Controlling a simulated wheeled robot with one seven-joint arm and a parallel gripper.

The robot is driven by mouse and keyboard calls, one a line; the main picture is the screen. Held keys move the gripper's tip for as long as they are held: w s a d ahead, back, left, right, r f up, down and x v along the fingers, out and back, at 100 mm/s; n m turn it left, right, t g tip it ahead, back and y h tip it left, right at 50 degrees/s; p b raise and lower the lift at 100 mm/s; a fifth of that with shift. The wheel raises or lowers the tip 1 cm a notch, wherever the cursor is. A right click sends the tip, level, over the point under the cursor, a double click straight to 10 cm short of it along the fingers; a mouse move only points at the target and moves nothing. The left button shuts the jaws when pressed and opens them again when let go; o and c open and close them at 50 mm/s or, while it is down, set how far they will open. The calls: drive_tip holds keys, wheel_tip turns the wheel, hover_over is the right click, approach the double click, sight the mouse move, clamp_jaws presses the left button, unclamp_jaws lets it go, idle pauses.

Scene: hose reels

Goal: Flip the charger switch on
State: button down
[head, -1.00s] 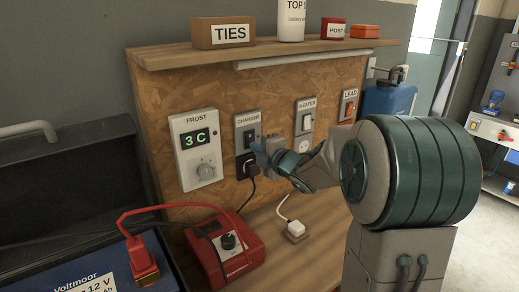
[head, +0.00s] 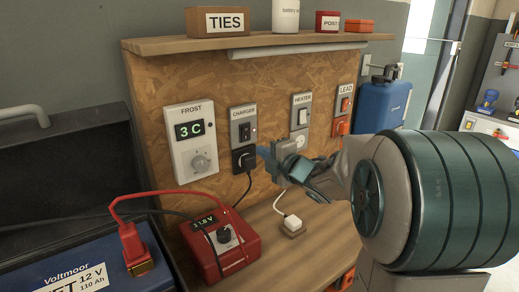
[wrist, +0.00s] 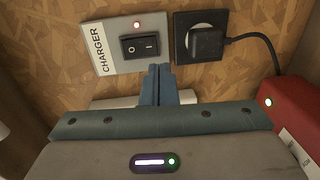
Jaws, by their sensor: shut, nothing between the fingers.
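The grey CHARGER plate (head: 243,118) is on the chipboard panel, with a black rocker switch (head: 244,132) and a lit red lamp (head: 255,130). The wrist view shows the rocker (wrist: 140,46) marked with a line and a circle, and the glowing lamp (wrist: 137,25). The rocker's exact tilt is hard to tell. My gripper (head: 266,155) is shut and empty, to the right of and below the switch in the head view, apart from it. Its blue fingertips (wrist: 158,70) show below the switch in the wrist view. The red charger (head: 222,246) has a lit display.
A black plug (head: 244,158) sits in the socket below the switch, its cable running down to the bench. A FROST thermostat (head: 190,142) is to the left. A HEATER switch (head: 302,115) and a LEAD switch (head: 345,104) are to the right.

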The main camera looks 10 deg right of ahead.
drive_tip(key=s+d+f, duration=0.1)
drive_tip(key=s+d, duration=0.2)
drive_tip(key=s, duration=0.3)
drive_tip(key=shift+s+d+b, duration=0.25)
drive_tip(key=shift+s+b, duration=0.15)
drive_tip(key=s+d+f+m+g+h+p, duration=0.1)
drive_tip(key=s+d+f+m+g+h, duration=0.15)
drive_tip(key=m+h, duration=0.4)
drive_tip(key=s+d+f+m+g+h+p, duration=0.1)
drive_tip(key=s+f+m+g+h, duration=0.2)
drive_tip(key=m, duration=0.6)
drive_tip(key=s+a+f+m+g+y, duration=0.1)
drive_tip(key=s+a+f+m+g, duration=0.1)
drive_tip(key=s, duration=0.6)
drive_tip(key=s+a+f+m+g+y, duration=0.2)
drive_tip(key=s+a+m+g, duration=0.3)
drive_tip(key=s, duration=0.4)
drive_tip(key=shift+s+a+f+p, duration=0.2)
drive_tip(key=shift+a+p, duration=0.15)
drive_tip(key=shift+a, duration=0.3)
drive_tip(key=shift+m, duration=0.25)
